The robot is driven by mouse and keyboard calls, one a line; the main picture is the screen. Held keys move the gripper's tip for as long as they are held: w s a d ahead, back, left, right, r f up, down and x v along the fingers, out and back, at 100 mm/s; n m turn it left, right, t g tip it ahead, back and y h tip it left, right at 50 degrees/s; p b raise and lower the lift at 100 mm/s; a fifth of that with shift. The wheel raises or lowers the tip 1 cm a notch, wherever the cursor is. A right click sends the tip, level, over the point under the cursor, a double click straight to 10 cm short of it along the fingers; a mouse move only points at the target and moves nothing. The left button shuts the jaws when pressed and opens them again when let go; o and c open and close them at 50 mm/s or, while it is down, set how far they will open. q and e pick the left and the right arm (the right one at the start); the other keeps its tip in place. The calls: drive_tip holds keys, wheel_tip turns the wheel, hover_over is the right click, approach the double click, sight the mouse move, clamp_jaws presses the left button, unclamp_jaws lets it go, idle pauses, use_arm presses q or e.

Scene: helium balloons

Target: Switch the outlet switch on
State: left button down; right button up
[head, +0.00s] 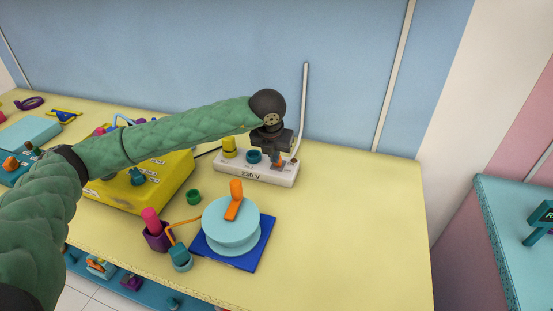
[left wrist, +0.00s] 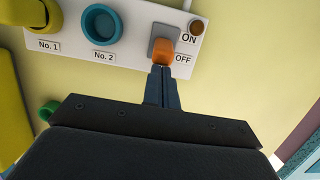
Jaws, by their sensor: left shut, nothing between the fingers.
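The white outlet strip (head: 257,175), marked 230 V, lies near the back of the yellow table. In the left wrist view its switch (left wrist: 163,46) is an orange lever on a grey plate, with ON printed above and OFF below. The lever leans toward the OFF side. My left gripper (left wrist: 162,70) is shut and empty, its fingertips at the lever's lower end; I cannot tell whether they touch it. In the head view the left gripper (head: 277,162) is over the strip's right end and partly hides the switch. My right gripper is not in view.
A yellow plug (head: 229,148) and a teal socket (head: 253,156) are on the strip. A yellow box (head: 160,180) stands left. A light-blue disc with an orange handle (head: 231,222) sits in front. The table's right part is clear.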

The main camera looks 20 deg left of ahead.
use_arm(q)
drive_tip(key=shift+w+r, duration=0.1)
drive_tip(key=shift+r, duration=0.5)
drive_tip(key=shift+w+p+v, duration=0.15)
drive_tip(key=shift+w+v, duration=0.1)
drive_tip(key=shift+v, duration=0.7)
drive_tip(key=shift+w+p+v, duration=0.1)
drive_tip(key=shift+w+v, duration=0.1)
drive_tip(key=shift+v, duration=0.75)
drive_tip(key=shift+w+p+v, duration=0.15)
drive_tip(key=shift+w+v, duration=0.1)
drive_tip(key=shift+v, duration=0.65)
drive_tip(key=shift+s+r, duration=0.1)
drive_tip(key=shift+r, duration=0.05)
